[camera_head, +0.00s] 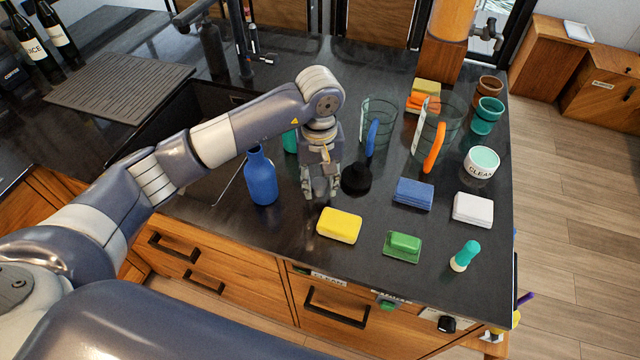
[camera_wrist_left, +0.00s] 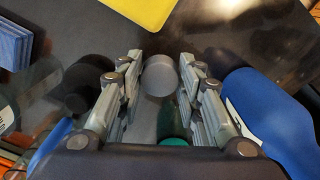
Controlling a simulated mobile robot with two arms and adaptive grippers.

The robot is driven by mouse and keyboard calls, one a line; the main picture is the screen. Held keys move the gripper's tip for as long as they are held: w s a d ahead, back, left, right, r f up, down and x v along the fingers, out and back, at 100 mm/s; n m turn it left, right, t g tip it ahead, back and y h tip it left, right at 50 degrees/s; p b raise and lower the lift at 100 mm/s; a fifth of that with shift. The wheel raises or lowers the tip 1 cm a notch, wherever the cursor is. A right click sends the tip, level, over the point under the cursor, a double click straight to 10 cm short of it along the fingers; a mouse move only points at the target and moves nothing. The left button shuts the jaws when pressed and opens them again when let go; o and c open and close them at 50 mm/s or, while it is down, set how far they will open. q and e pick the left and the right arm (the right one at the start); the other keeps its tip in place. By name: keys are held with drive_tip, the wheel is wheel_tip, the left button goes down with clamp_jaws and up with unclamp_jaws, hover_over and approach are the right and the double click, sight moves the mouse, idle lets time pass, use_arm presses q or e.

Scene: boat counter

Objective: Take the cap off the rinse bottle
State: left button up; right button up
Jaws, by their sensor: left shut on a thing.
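A blue bottle (camera_head: 260,178) with a narrow neck stands on the counter, left of my left gripper (camera_head: 320,190) in the head view. It also shows at the right of the left wrist view (camera_wrist_left: 275,115), lying outside the fingers. My left gripper points down and is shut on a small pale grey cylinder, which looks like a cap (camera_wrist_left: 160,76), between its fingertips. I cannot tell whether the cap touches the counter. A teal object (camera_head: 290,140) stands behind the gripper, mostly hidden; I cannot tell if it is a bottle. My right gripper is out of view.
A yellow sponge (camera_head: 339,225) lies just in front of the gripper, and a black round object (camera_head: 356,179) is close on its right. Blue sponges (camera_head: 413,193), a green sponge (camera_head: 403,246) and a teal-topped brush (camera_head: 465,256) lie farther right. The sink (camera_head: 200,100) is behind left.

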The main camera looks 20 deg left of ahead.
sight(320, 181)
use_arm(q)
drive_tip(key=shift+w, duration=0.3)
wheel_tip(320, 181, down, 3)
drive_tip(key=shift+r+p, duration=0.1)
drive_tip(key=shift+p, duration=1)
drive_tip(key=shift+f, duration=0.55)
drive_tip(key=o, duration=1.2)
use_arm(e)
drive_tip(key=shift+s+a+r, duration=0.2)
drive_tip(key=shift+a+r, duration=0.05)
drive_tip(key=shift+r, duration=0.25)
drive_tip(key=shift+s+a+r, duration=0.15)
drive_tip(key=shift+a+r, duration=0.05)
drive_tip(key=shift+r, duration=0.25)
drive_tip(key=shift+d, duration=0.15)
